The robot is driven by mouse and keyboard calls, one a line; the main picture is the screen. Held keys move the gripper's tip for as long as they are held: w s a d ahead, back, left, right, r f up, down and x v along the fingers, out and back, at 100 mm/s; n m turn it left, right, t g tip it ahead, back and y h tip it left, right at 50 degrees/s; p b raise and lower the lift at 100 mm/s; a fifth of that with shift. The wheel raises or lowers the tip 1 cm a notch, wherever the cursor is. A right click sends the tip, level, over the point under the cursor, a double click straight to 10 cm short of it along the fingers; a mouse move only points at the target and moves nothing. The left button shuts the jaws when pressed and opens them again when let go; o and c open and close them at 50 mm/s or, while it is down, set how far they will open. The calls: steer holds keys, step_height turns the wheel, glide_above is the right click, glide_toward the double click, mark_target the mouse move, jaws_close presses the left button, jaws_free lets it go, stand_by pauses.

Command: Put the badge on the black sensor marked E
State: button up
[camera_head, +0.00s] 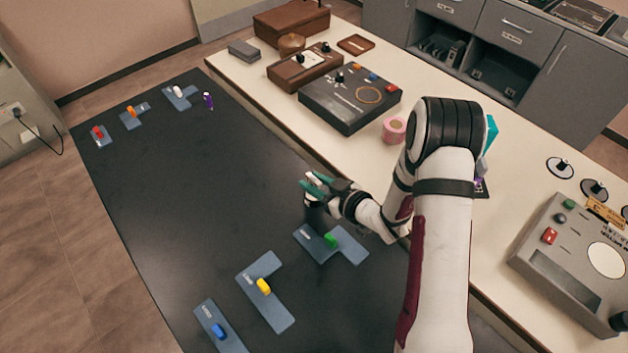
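My gripper (314,186) is above the black tabletop (210,215), left of the picture's middle, with teal fingers pointing left. A small whitish bit shows at its fingers; I cannot tell if it is a held thing or part of the gripper. I cannot make out a badge for sure. No letter E is readable. A small dark piece with pale marks (482,188) lies on the white counter, partly hidden behind my arm; I cannot tell what it is. A small purple and black item (208,100) stands at the table's far end.
Flat blue-grey pieces with coloured knobs lie on the black table: the green-knobbed one (350,247) is nearest my gripper. The white counter (510,235) carries a dark panel box (345,118), a pink roll (394,130) and a grey console (560,262). The table's middle is clear.

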steer(key=shift+o, duration=0.5)
